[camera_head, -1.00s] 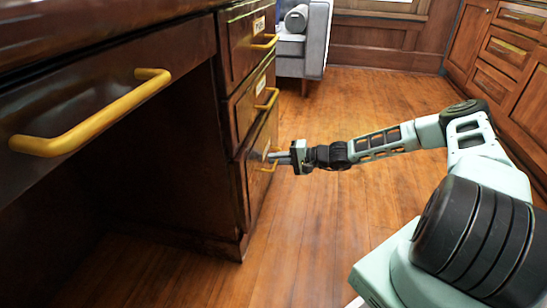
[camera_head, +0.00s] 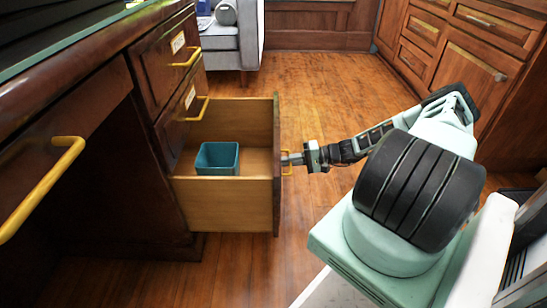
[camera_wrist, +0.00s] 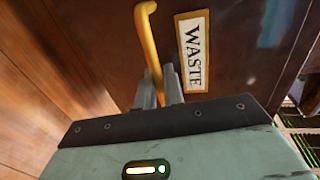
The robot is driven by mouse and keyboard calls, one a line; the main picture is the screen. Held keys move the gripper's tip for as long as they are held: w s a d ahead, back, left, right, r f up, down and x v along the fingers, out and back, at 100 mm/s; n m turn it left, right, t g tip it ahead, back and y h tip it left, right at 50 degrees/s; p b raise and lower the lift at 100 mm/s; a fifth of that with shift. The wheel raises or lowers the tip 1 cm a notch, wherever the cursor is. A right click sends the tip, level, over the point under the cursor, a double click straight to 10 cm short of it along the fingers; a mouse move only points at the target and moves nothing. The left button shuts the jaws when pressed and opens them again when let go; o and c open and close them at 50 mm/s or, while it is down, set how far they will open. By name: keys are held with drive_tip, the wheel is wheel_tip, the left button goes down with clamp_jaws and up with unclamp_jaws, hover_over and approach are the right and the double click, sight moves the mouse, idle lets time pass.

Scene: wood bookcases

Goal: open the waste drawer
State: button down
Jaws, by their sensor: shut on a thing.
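The waste drawer (camera_head: 228,204) is the lowest drawer of the desk and stands pulled far out in the head view. A teal square bin (camera_head: 217,159) sits inside it. In the wrist view its dark front bears a label (camera_wrist: 193,52) reading "WASTE". Its yellow handle (camera_head: 288,157) also shows in the wrist view (camera_wrist: 147,40). My gripper (camera_head: 290,159) is at the handle, with its fingers (camera_wrist: 160,88) shut around the bar in the wrist view. The fingertips are partly hidden.
Two shut drawers with yellow handles (camera_head: 187,57) are above the open one. Another yellow handle (camera_head: 40,185) is at the left. A grey sofa (camera_head: 232,42) stands behind. Wood cabinets (camera_head: 465,55) line the right. Bare wood floor (camera_head: 330,85) lies between.

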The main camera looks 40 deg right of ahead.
drive_tip(key=f+v, duration=0.1)
drive_tip(key=v, duration=0.5)
drive_tip(key=shift+f, duration=0.2)
drive_tip(key=shift+d, duration=0.1)
drive_tip(key=c, duration=1.6)
unclamp_jaws()
drive_tip(key=p+v, duration=0.5)
drive_tip(key=v, duration=1.2)
drive_tip(key=shift+s+d, duration=0.15)
drive_tip(key=shift+s, duration=0.05)
